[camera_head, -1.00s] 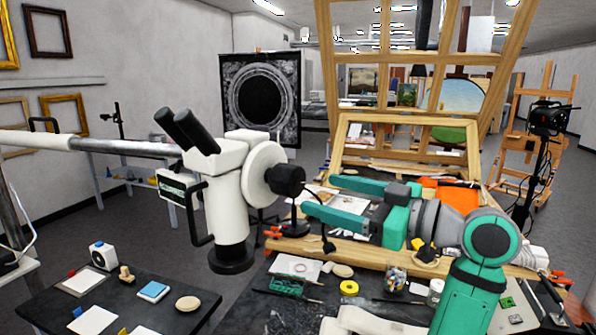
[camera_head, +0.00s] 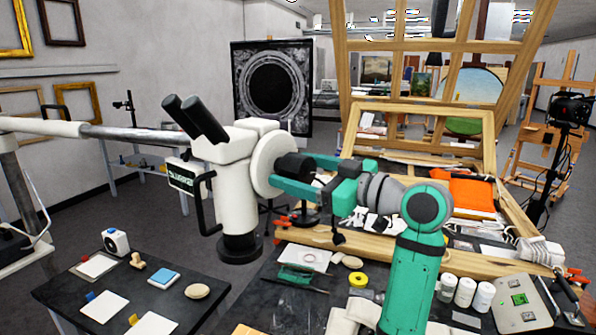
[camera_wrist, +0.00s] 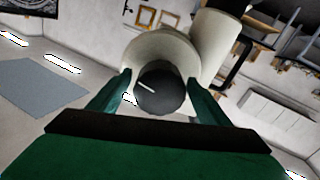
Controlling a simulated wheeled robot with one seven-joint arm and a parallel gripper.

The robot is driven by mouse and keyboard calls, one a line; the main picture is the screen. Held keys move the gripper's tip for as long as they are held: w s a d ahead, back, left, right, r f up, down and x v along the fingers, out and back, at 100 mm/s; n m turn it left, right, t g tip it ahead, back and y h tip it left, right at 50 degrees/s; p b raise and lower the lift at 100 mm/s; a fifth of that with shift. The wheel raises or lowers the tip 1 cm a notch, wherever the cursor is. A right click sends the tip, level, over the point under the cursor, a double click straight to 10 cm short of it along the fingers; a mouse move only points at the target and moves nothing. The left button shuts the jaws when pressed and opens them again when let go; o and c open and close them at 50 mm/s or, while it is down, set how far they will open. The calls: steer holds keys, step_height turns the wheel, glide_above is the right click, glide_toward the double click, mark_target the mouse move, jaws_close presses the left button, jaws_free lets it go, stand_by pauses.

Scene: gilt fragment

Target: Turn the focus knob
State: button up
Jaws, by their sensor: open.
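The white microscope (camera_head: 229,170) hangs from a horizontal boom, with black eyepieces at upper left and a black objective below. Its black focus knob (camera_head: 296,167) sticks out to the right from a round white housing (camera_head: 268,163). In the wrist view the knob (camera_wrist: 160,92) faces me, with a pale line pointing to the upper left. My green gripper (camera_head: 292,173) is open, with one finger on each side of the knob. The wrist view shows my gripper (camera_wrist: 160,90) with gaps left between the fingers and the knob.
A dark table (camera_head: 165,290) with cards, a blue box and a stone stands at lower left. A workbench (camera_head: 270,310) with tools, yellow tape and white jars (camera_head: 465,292) lies below my arm. A wooden frame (camera_head: 425,135) stands behind it.

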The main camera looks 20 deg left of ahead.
steer(key=shift+a, duration=0.1)
steer(key=c, duration=1.1)
steer(key=shift+o, duration=0.2)
steer(key=shift+m, duration=2.9)
steer(key=o, duration=1.1)
steer(key=shift+c, duration=0.2)
